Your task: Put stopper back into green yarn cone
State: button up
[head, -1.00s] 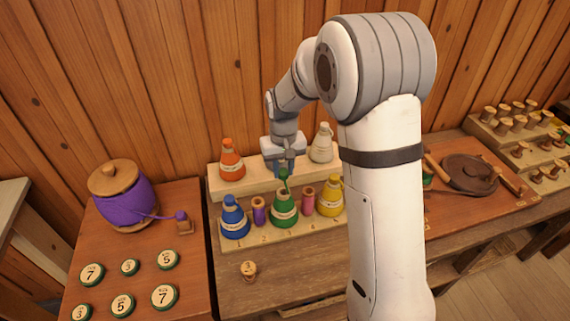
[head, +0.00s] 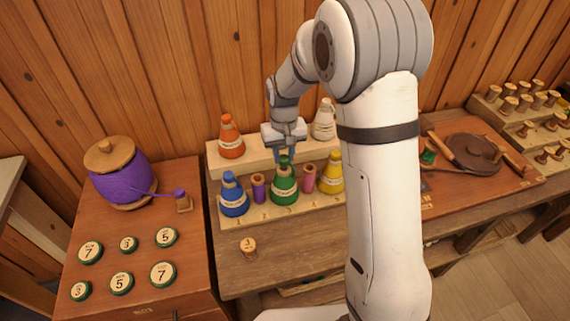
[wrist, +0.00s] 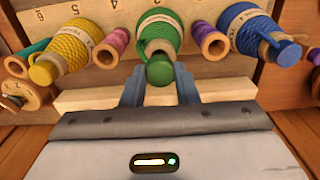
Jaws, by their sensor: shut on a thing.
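The green yarn cone (head: 284,189) stands upright in the front row of the stepped rack, and also shows at the top centre of the wrist view (wrist: 159,30). My gripper (head: 285,153) points down over it, with its blue-grey fingers shut on the green stopper (wrist: 159,70). In the head view the stopper (head: 284,161) is at the cone's tip and looks in line with it. I cannot tell whether it is seated in the cone or only touching, as the fingers partly hide the joint.
A blue cone (head: 233,196) and a yellow cone (head: 333,173) flank it, with a purple spool (head: 258,188) and a pink spool (head: 309,179) close between. Orange (head: 231,138) and white (head: 323,121) cones stand behind. A wooden piece marked 3 (head: 248,247) sits in front.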

jog(key=shift+f+b, duration=0.75)
jog(key=shift+f, duration=0.3)
jog(key=o, duration=1)
jog(key=shift+o, duration=0.6)
jog(key=o, duration=0.3)
notch_tip(320, 180, up, 9)
jog(key=p, duration=0.6)
